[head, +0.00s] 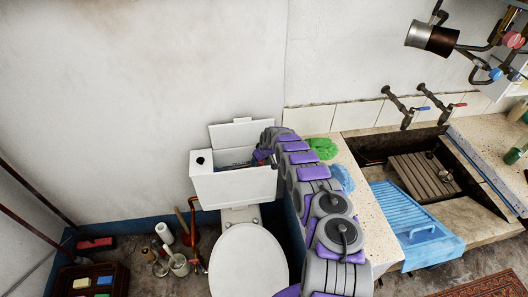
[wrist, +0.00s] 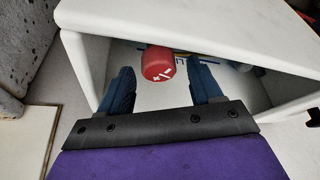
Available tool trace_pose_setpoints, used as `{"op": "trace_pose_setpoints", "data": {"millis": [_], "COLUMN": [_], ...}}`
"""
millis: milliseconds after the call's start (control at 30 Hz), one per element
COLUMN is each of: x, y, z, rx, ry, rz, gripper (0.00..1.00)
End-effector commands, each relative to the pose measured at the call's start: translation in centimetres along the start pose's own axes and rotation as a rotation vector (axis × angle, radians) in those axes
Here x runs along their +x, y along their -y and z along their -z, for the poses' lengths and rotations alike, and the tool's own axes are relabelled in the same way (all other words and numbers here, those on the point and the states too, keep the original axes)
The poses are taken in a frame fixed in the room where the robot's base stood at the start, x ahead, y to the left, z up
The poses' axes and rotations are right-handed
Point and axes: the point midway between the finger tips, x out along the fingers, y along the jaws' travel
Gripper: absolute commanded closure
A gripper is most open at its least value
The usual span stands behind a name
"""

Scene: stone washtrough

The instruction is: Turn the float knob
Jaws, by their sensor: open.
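The float knob (wrist: 158,63) is red with white marks. In the wrist view it shows inside the open cistern (wrist: 98,60), near its front wall. My gripper (wrist: 158,90) is open, its two dark blue fingers reaching into the cistern on either side of the knob. The knob lies between and slightly beyond the fingertips, and I cannot tell whether they touch it. In the head view the white cistern (head: 234,188) stands behind the toilet bowl, and my arm reaches into it from the right. The knob is hidden there.
The cistern lid (head: 235,133) stands tilted up behind the tank. The toilet bowl (head: 248,262) is below. A stone counter with green and blue cloths (head: 341,178) and the washtrough lies right. Brushes and a plunger (head: 178,263) stand on the floor left.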

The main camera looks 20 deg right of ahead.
Motion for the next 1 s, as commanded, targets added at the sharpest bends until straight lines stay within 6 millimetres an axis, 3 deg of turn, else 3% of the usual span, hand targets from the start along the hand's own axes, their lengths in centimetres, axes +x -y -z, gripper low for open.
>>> {"op": "trace_pose_setpoints", "data": {"millis": [467,1000], "x": [-5.4,-13.1], "y": [-0.1,0.0], "z": [0.1,0.1], "rx": [-0.001,-0.002], "ry": [0.001,0.004], "rz": [-0.004,-0.004], "gripper": [0.36,0.36]}}
